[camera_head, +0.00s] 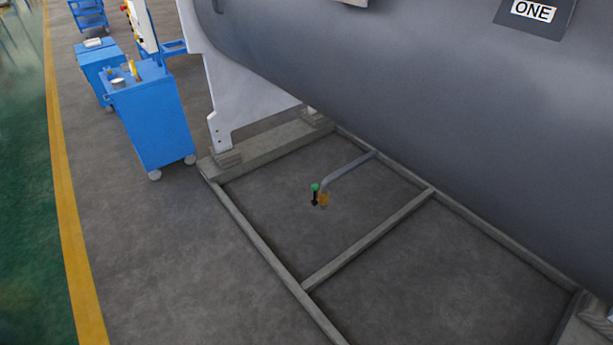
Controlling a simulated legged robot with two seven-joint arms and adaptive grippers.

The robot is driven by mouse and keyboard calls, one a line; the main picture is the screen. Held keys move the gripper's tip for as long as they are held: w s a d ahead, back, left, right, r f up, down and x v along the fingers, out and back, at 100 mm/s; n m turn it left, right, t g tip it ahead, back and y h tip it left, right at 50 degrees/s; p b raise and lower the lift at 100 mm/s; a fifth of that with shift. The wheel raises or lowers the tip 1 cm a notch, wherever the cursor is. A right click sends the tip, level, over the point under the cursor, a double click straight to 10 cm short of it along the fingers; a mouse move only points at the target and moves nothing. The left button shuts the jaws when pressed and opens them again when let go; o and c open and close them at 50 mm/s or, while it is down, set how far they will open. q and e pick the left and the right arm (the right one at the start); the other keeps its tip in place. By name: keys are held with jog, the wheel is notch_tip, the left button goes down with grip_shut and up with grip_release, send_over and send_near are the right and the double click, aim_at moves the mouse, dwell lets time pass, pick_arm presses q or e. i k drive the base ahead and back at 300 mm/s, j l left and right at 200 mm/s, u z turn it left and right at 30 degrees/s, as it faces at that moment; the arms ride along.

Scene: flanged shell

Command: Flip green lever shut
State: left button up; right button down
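A small lever with a green tip (315,187) and a dark stem sits at the near end of a thin grey pipe (349,166). A yellow-orange valve body (323,200) is right beside the lever at the pipe's end. The pipe comes out from under the large grey shell (430,110). The lever is small in the picture; its green tip is at the top and the dark stem hangs below it. Neither of my grippers shows in the head view.
A grey floor frame (370,238) with crossbars surrounds the pipe. A white support (245,95) holds the shell at the back left. A blue wheeled cart (152,120) stands left of the frame, with more blue carts behind.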

aim_at(314, 186)
jog(key=i+j+z, duration=0.1)
jog(key=i+j, duration=0.55)
jog(key=i, duration=0.15)
